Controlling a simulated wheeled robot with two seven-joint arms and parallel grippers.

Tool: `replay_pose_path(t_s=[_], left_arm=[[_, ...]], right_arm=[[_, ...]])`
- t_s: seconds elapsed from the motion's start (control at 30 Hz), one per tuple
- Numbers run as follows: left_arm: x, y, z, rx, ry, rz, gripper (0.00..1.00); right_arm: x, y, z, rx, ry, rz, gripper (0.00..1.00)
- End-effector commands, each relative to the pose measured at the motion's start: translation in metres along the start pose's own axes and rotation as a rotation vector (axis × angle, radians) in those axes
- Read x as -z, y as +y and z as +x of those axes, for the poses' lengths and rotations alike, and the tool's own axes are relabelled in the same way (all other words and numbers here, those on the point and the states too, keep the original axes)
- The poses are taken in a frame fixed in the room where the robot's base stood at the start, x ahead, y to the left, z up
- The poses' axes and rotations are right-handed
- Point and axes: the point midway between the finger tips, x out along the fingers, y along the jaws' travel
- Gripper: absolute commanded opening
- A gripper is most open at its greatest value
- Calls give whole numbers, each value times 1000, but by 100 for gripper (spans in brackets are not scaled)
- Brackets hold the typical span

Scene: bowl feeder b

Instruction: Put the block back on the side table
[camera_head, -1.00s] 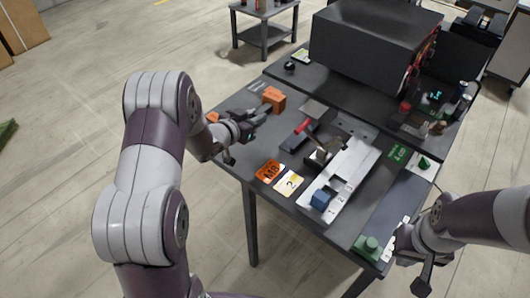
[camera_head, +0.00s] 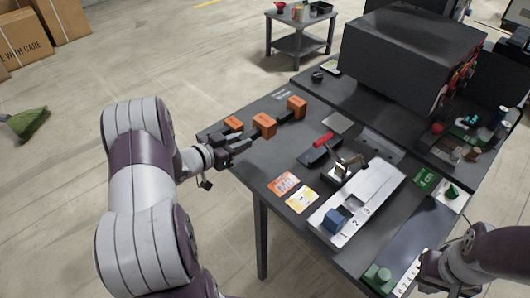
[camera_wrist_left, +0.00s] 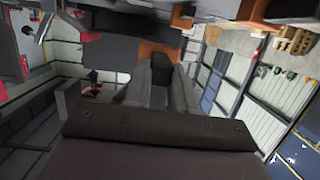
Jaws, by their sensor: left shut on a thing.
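Three orange blocks show at the left end of the dark table (camera_head: 285,180) in the head view: a near-left one (camera_head: 234,122), a middle one (camera_head: 264,124) and a far one (camera_head: 297,105). My left gripper (camera_head: 243,146) is shut just left of the middle block, which appears to be the one it holds. In the left wrist view, the fingers (camera_wrist_left: 165,82) close on a dark part, with orange directly beyond it; the rest is hidden. My right gripper is at the lower right in the head view, partly cut off, with its finger opening unclear.
A small side table (camera_head: 300,42) with items on it stands at the back. A large dark box (camera_head: 410,50) fills the far part of the main table. A white numbered tray (camera_head: 375,195), a blue cube (camera_head: 334,220) and cards (camera_head: 284,184) lie nearer.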

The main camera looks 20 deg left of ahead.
Motion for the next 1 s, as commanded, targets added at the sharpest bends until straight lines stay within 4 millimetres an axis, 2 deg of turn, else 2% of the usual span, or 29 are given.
replay_pose_path(t_s=[0.2, 0.37, 0.57, 0.93, 0.97, 1.0], left_arm=[[-41, 5, 12, -29, 11, 6, 0], [-60, 4, 18, -28, 12, 9, 0], [-91, 4, 26, -29, 11, 7, 0], [-96, 4, 28, -28, 12, 9, 0], [-96, 5, 27, -28, 9, 7, 35], [-96, 5, 27, -28, 9, 7, 48]], right_arm=[[-1, 0, 9, 0, -1, 0, 0], [-2, 0, 11, 0, -1, 0, 0], [-2, 0, 16, 0, -1, 0, 0], [-2, 0, 19, 0, -1, 0, 0], [-2, 0, 18, 0, -1, 0, 0], [-2, 0, 17, 0, -1, 0, 0]])
